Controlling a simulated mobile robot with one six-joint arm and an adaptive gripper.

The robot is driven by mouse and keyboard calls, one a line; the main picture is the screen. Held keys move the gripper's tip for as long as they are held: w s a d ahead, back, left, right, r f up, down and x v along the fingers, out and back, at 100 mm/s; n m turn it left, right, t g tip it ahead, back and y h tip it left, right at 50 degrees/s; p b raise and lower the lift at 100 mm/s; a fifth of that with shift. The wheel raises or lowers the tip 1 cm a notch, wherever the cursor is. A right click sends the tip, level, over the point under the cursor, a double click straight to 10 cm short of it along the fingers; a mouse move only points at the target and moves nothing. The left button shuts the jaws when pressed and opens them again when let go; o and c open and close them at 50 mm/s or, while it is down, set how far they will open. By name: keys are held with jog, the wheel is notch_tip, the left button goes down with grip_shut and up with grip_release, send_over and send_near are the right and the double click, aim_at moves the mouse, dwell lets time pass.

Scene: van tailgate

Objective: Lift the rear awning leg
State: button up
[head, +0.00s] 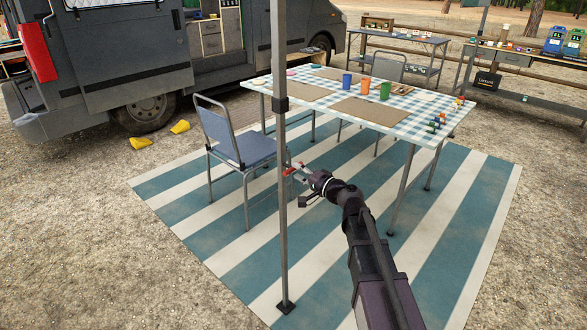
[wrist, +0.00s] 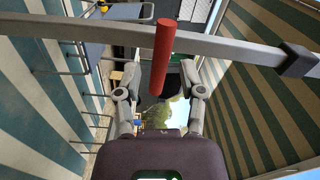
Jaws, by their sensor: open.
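In the wrist view the leg (wrist: 220,45) crosses the top, with the collar (wrist: 297,60) at right. A red cylindrical handle (wrist: 161,58) sticks out from the leg; it is small in the head view (head: 289,171). My gripper (head: 301,170) is open beside the leg, its fingers (wrist: 160,82) spread either side of the handle in the picture. I see no contact.
A blue folding chair (head: 240,150) stands just behind the leg. A table with a checked cloth (head: 440,106), cups and mats stands behind my gripper. A striped mat (head: 240,265) covers the ground. A van (head: 110,70) with yellow wheel chocks (head: 140,143) is at left.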

aim_at(290, 168)
jog(key=shift+x, duration=1.95)
jog(key=shift+c, duration=0.2)
grip_shut()
